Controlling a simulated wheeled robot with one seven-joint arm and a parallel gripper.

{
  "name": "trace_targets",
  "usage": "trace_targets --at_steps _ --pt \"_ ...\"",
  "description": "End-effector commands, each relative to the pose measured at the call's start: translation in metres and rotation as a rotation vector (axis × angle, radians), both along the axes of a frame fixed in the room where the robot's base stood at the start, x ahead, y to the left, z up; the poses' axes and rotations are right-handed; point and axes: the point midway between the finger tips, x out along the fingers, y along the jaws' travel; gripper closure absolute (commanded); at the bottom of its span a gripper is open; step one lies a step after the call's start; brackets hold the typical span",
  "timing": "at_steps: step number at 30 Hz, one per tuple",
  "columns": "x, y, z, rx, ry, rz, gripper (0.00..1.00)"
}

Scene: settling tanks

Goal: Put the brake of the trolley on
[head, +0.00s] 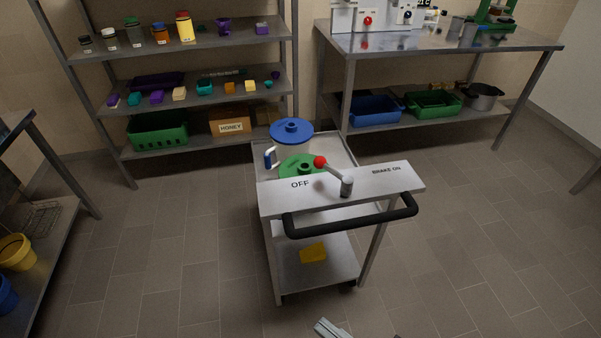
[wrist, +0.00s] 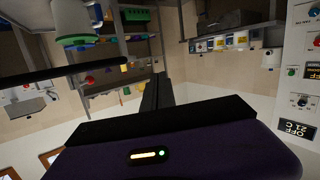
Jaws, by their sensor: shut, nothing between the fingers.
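The trolley (head: 283,258) stands in the middle of the head view. A sloping panel (head: 385,180) at its near end reads OFF on the left and BRAKE ON on the right. The brake lever (head: 333,171) has a red knob (head: 320,161) and a grey pivot (head: 347,187). The lever points up and left, with its knob nearer OFF. A black push handle (head: 350,219) runs along the near side, below the panel. My gripper (wrist: 156,90) shows in the wrist view, its dark fingers together and empty. No contact with the lever is visible.
On the trolley top are a blue-lidded pot (head: 291,131) and a green lid (head: 300,166); a yellow piece (head: 313,252) lies on its lower shelf. Shelving (head: 200,45) and a bench (head: 440,38) stand behind. Floor is clear left and right of the trolley.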

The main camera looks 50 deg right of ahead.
Motion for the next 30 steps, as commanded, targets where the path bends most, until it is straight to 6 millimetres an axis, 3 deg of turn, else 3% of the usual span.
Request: trace_targets --at_steps 8,17,24,30 --pt "0.054 0.014 0.000 -0.131 -0.002 0.023 1.00" --pt "0.135 0.015 -0.008 -0.438 0.083 0.008 1.00" --pt "0.192 -0.016 -0.002 -0.763 0.229 -0.098 1.00" --pt "0.213 -0.067 0.022 -1.052 0.423 -0.290 1.00"
